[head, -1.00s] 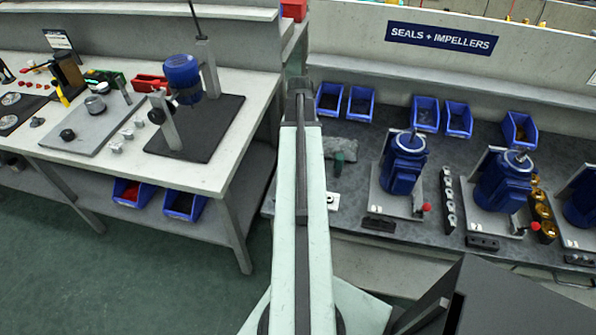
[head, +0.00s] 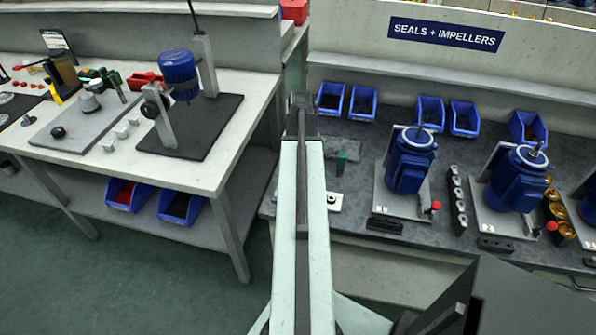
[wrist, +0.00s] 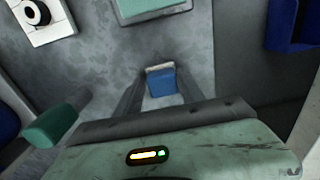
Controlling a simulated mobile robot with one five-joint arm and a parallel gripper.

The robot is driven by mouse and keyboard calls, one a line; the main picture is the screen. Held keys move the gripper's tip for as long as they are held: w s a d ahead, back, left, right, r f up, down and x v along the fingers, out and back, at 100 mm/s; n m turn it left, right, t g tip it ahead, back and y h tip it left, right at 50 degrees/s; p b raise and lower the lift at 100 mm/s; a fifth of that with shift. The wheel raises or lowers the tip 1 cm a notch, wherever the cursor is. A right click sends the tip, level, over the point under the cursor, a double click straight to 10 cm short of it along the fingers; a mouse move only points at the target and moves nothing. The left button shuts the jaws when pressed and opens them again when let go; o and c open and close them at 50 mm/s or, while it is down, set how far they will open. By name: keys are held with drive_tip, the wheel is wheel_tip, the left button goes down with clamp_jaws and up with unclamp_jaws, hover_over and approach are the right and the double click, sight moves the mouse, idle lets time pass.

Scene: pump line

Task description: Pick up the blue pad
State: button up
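In the wrist view the small blue pad (wrist: 162,83), with a pale far edge, shows over the grey bench top between the tips of my gripper (wrist: 161,80). The two dark fingers run along its left and right sides. I cannot tell whether they press on it or leave a gap, nor whether it rests on the bench. In the head view my arm hides the pad and the fingers.
A green block (wrist: 58,122) and a white plate with a black ring (wrist: 38,14) lie left in the wrist view. A blue bin (wrist: 290,45) is at right. In the head view, blue motors (head: 411,160) stand right of my arm.

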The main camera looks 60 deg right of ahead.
clamp_jaws()
